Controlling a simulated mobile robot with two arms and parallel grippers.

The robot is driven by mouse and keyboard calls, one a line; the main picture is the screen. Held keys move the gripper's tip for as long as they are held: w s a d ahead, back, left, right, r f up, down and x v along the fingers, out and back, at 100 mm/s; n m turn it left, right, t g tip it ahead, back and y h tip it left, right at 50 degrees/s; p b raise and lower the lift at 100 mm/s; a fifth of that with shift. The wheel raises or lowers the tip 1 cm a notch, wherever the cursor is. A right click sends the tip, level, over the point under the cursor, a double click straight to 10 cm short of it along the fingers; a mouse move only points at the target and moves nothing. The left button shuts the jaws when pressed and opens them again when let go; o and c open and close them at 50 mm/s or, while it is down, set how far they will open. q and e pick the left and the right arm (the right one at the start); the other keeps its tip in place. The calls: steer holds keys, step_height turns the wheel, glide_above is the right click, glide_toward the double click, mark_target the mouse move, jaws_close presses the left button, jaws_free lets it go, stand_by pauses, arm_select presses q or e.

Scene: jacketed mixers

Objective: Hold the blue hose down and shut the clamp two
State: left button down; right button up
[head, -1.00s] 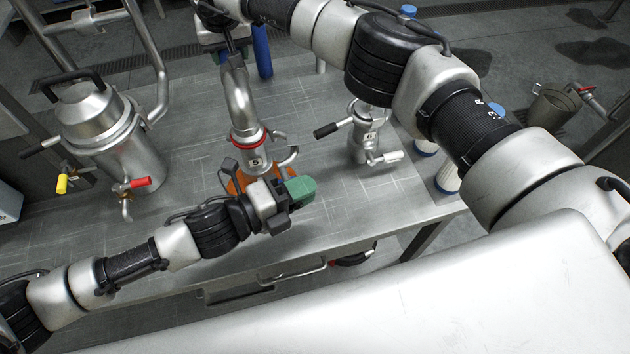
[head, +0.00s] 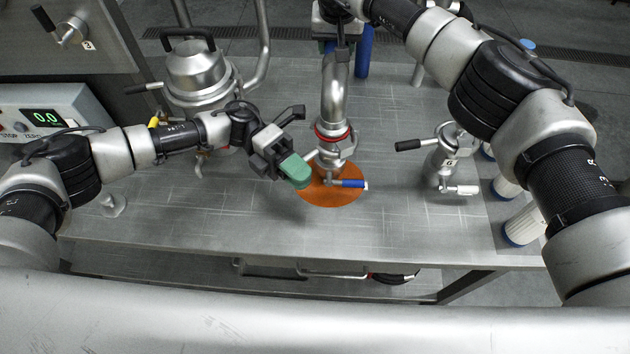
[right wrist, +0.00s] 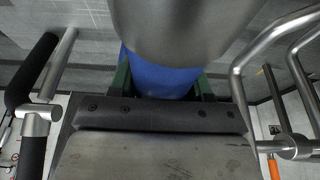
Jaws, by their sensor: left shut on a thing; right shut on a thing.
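My left gripper (head: 295,170) has green fingertips, closed together just left of the red-ringed clamp joint (head: 333,133). A metal lever (head: 312,154) of this joint runs to the fingertips, whose exact grip is hidden. No number can be read on this joint. My right gripper, at the top of the head view, is largely hidden behind its arm. In the right wrist view, the blue hose (right wrist: 158,75) lies between green fingers (right wrist: 160,88). A rounded metal piece covers part of it. Blue hose (head: 363,50) also shows in the head view.
An orange disc (head: 330,190) and a blue-handled valve (head: 348,183) are below the joint. A lidded metal vessel (head: 197,75) stands left, another fitting (head: 440,165) right, with white cylinders (head: 524,224) beyond.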

arm_select(q)
steer(key=shift+w+a+r+m+g+y, duration=0.1)
steer(key=shift+w+a+m+g+y, duration=0.4)
steer(key=shift+w+m+g+y, duration=0.2)
steer(key=shift+w+a+m+g+y, duration=0.5)
steer(key=shift+w+m+g+y, duration=0.1)
steer(key=shift+w+g+y, duration=0.1)
arm_select(e)
steer(key=shift+a, duration=0.1)
arm_select(q)
steer(key=c, duration=1.1)
jaws_free()
steer(key=shift+d, duration=0.1)
